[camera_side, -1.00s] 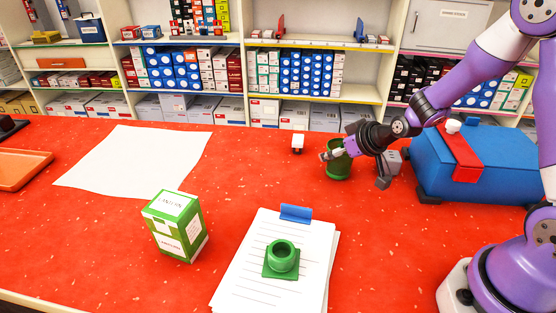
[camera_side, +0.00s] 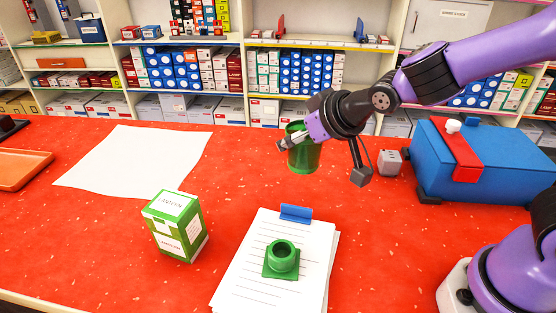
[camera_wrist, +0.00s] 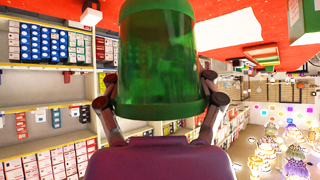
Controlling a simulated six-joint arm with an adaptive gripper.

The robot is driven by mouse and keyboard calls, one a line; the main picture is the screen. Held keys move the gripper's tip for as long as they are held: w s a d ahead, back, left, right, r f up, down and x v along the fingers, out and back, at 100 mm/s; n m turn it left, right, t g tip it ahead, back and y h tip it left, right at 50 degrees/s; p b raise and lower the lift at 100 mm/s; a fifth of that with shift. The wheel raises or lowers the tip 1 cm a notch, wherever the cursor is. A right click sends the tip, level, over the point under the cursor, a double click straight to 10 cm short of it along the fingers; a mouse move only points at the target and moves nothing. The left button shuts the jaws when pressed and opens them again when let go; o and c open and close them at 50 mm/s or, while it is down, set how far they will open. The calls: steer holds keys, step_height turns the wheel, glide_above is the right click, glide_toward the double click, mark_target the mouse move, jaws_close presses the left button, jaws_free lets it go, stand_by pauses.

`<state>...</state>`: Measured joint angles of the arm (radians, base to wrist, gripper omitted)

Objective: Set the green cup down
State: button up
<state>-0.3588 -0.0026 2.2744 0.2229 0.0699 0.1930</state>
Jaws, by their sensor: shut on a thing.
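The green cup (camera_side: 304,155) is a see-through green cylinder, held roughly upright above the red table. My gripper (camera_side: 288,144) is shut on it from the right side. In the wrist view the cup (camera_wrist: 160,60) fills the top middle, with the gripper fingers (camera_wrist: 160,100) on both sides of it. A small green holder with a round collar on a square base (camera_side: 282,260) sits on the clipboard papers, below and in front of the held cup.
The clipboard (camera_side: 262,245) lies at the front middle, with a green and white lantern box (camera_side: 176,226) to its left. A white sheet (camera_side: 135,162) lies at the left. A blue toolbox (camera_side: 470,165) and a small grey block (camera_side: 389,162) stand at the right. The table between is clear.

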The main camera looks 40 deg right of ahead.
steer(key=w+a+n+y, duration=0.1)
steer(key=w+a+n, duration=0.1)
steer(key=a, duration=0.8)
steer(key=w+d+f, duration=0.4)
steer(key=w+d, duration=0.1)
steer(key=w+d+f, duration=0.2)
steer(key=d, duration=0.1)
steer(key=shift+w+d+f, duration=0.1)
steer(key=shift+w+f, duration=0.25)
steer(key=shift+f, duration=2.1)
steer(key=shift+f, duration=0.1)
steer(key=o, duration=1.1)
steer(key=shift+o, duration=0.2)
